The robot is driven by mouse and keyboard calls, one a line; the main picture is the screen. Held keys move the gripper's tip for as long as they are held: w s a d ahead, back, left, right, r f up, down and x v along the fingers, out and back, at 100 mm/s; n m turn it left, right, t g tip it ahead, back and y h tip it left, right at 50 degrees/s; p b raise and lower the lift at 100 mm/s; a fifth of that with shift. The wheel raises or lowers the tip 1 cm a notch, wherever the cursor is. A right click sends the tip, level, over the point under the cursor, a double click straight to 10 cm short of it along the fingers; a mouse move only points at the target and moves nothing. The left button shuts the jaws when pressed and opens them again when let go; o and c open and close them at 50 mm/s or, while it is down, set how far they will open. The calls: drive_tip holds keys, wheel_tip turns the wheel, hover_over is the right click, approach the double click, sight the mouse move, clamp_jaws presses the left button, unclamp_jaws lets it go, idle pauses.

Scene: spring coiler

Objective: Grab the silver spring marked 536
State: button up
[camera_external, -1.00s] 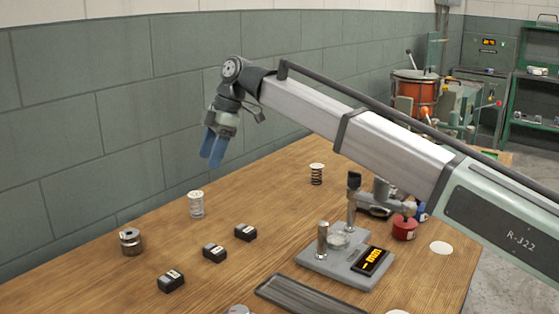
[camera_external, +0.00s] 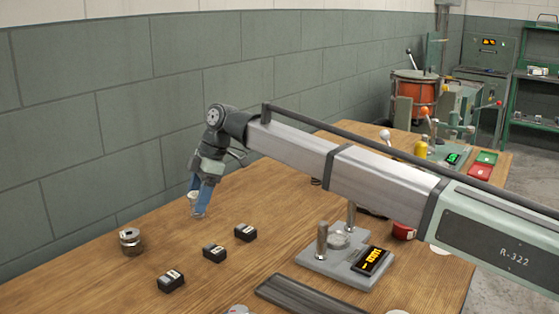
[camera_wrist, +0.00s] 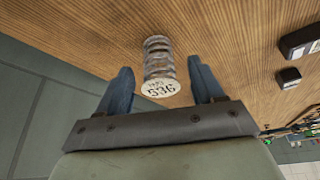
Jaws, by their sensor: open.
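The silver spring marked 536 (camera_wrist: 158,67) stands on the wooden table, its white label cap with "536" facing the wrist camera. In the external view the spring (camera_external: 194,195) is partly hidden behind my gripper's fingers. My gripper (camera_external: 197,196) is open, its blue fingers lowered around the spring. In the wrist view the fingers of my gripper (camera_wrist: 163,80) lie to the left and right of the spring, with a visible gap on each side. I see no contact.
A wider, darker metal spring (camera_external: 130,241) stands to the left. Several black blocks, one of them here (camera_external: 214,253), lie in front. A device with an orange display (camera_external: 347,256) stands to the right. The grey wall (camera_external: 80,180) runs close behind. Bare table surrounds the spring.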

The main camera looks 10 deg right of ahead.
drive_tip(key=shift+s+a+f, duration=0.1)
drive_tip(key=shift+a+f, duration=0.15)
drive_tip(key=shift+f, duration=0.45)
drive_tip(key=c, duration=1.1)
